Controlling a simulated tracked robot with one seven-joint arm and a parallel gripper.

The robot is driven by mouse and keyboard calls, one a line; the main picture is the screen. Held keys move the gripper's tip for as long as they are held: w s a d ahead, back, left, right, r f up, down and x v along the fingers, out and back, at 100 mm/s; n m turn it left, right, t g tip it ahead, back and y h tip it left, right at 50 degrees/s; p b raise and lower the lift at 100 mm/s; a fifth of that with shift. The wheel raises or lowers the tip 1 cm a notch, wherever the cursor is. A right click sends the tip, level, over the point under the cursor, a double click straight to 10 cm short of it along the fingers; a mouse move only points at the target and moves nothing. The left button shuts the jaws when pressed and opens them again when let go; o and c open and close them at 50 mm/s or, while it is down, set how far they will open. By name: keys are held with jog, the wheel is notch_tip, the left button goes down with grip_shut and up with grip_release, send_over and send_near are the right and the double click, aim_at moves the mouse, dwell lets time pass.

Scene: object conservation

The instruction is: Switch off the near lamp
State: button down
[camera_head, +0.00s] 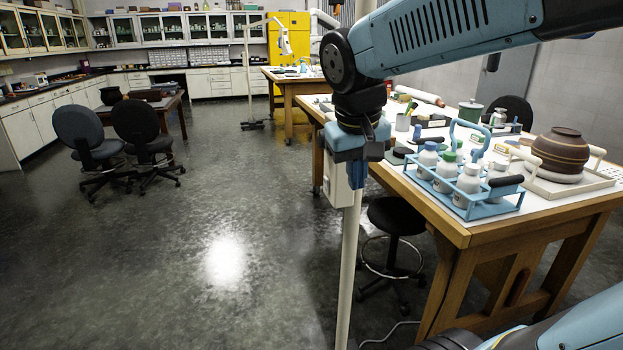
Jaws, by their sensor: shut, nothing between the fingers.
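The near lamp's pale pole (348,265) rises from the floor just left of the wooden table. Its head is outside the view. A white box (336,186) is mounted on the pole, partly covered by my gripper. My gripper (358,176) points down in front of the pole at the box's height, its blue fingers shut and empty. I cannot tell whether it touches the box. A bright patch (223,262) shows on the floor to the left. A second white lamp (265,62) stands farther back on its own stand.
The wooden table (455,232) at right holds a blue bottle carrier (492,208) and a brown pot (561,153) on a tray. A black stool (395,217) stands beside the pole. Two office chairs (79,135) stand at left. The floor between is clear. A cable (390,331) lies near the pole's foot.

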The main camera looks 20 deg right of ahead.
jog(key=w+a+f+g+h, duration=0.2)
jog(key=w+a+h, duration=0.6)
jog(key=w+a, duration=0.6)
jog(key=shift+w+a+f+g, duration=0.2)
jog(key=shift+w+a+g, duration=0.2)
jog(key=shift+w, duration=1.35)
jog(key=shift+d, duration=0.1)
send_near(326, 187)
jog(key=a+f+x, duration=0.1)
jog(key=x, duration=0.4)
jog(key=shift+w+d+r, duration=0.15)
jog(key=shift+d+r, duration=0.1)
jog(key=shift+d, duration=0.4)
